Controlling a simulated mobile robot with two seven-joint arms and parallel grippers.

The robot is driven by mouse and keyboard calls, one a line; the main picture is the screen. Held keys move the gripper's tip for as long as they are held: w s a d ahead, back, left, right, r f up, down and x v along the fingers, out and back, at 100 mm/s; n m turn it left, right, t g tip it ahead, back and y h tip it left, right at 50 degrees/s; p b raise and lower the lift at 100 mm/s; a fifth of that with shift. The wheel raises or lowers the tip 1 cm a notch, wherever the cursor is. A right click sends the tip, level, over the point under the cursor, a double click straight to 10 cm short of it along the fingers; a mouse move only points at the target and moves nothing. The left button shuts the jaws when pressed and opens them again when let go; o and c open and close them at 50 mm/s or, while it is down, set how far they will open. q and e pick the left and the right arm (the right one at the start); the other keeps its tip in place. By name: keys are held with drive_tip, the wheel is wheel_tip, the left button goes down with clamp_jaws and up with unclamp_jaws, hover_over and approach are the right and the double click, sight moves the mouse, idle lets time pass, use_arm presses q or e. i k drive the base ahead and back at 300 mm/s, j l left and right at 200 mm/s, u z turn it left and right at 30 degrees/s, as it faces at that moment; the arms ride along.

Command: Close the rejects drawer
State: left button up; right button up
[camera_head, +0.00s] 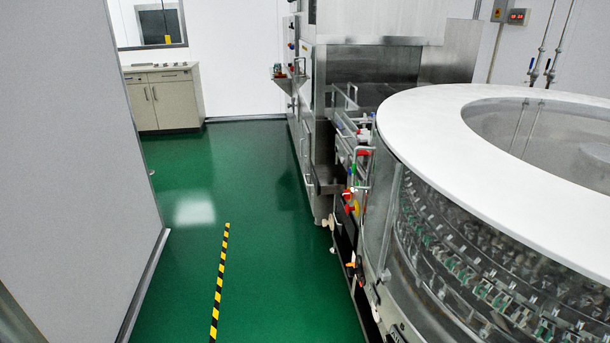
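I cannot pick out the rejects drawer for certain in the head view. The rotary washer (500,170) fills the right side, with a round white top and clear lower walls showing racks of small parts inside. A steel machine (375,65) stands behind it, with panels and handles along its left side. Neither of my grippers is in view.
Green floor (260,250) runs clear ahead, with a yellow-black stripe (219,283) on it. A grey wall (75,150) bounds the left. A beige cabinet (163,97) stands at the back left. Red, blue and yellow-handled valves (350,205) stick out beside the washer.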

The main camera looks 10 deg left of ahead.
sight(327, 179)
drive_tip(key=i+j, duration=0.55)
drive_tip(key=j, duration=0.15)
drive_tip(key=i+j+z, duration=0.15)
drive_tip(key=i+z, duration=0.15)
drive_tip(key=z, duration=0.15)
drive_tip(key=i+j+z, duration=0.25)
drive_tip(key=z, duration=0.2)
drive_tip(key=i+j+z, duration=0.1)
drive_tip(key=j, duration=0.2)
drive_tip(key=i+j+z, duration=0.1)
drive_tip(key=i+j, duration=0.3)
drive_tip(key=j, duration=0.2)
drive_tip(key=i+j, duration=0.2)
drive_tip(key=j, duration=0.2)
drive_tip(key=i+j, duration=0.25)
drive_tip(key=j, duration=0.15)
drive_tip(key=i+j+z, duration=0.1)
drive_tip(key=j, duration=0.3)
drive_tip(key=i+j, duration=0.3)
drive_tip(key=j+z, duration=0.05)
drive_tip(key=j, duration=0.05)
